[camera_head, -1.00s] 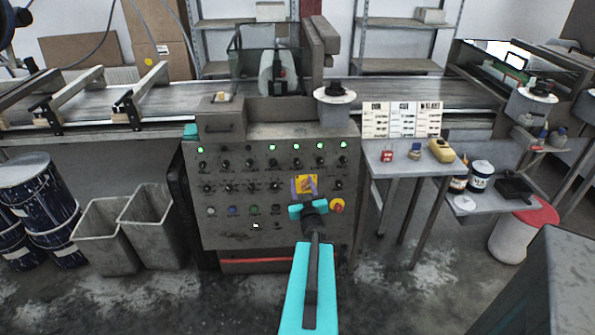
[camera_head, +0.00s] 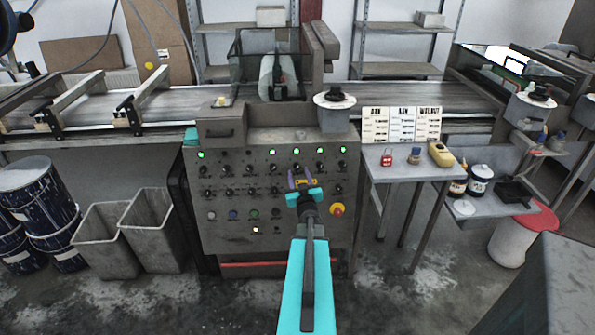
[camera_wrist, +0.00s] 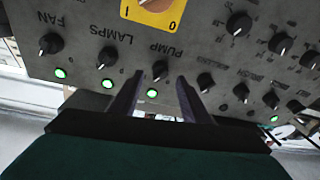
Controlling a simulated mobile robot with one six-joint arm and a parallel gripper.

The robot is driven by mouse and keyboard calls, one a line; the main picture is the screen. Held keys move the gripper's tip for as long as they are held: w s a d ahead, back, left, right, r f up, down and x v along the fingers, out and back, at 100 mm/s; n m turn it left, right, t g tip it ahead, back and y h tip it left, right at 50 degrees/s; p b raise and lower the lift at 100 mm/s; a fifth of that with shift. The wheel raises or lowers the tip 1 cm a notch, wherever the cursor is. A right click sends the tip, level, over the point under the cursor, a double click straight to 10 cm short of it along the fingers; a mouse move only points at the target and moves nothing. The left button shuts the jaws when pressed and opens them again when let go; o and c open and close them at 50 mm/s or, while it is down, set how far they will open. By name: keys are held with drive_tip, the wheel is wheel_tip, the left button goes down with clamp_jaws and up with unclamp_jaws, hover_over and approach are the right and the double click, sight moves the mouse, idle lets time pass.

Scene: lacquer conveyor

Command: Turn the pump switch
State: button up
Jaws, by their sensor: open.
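The pump switch (camera_wrist: 160,70) is a small black knob with a pale pointer, on the grey control panel (camera_head: 225,240). The word PUMP shows upside down beside it in the wrist view. A green lamp (camera_wrist: 152,93) glows by the knob. In the head view the knob (camera_head: 297,163) sits in the upper knob row, just above my fingertips. My gripper (camera_head: 301,180) is open in front of the panel, over the yellow switch plate. In the wrist view my gripper (camera_wrist: 159,78) has one finger on each side of the knob's line. I cannot tell whether they touch it.
The lamps knob (camera_wrist: 107,57) and fan knob (camera_wrist: 50,43) are neighbours. A yellow plate (camera_wrist: 152,12) with a rotary switch is close by. A red emergency button (camera_head: 337,210) sits lower right. A side table (camera_head: 400,168) stands right of the panel.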

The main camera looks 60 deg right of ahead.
sight(297, 167)
drive_tip(key=shift+p+x, duration=0.3)
drive_tip(key=shift+x, duration=1.2)
drive_tip(key=c, duration=1.1)
drive_tip(key=shift+o, duration=0.2)
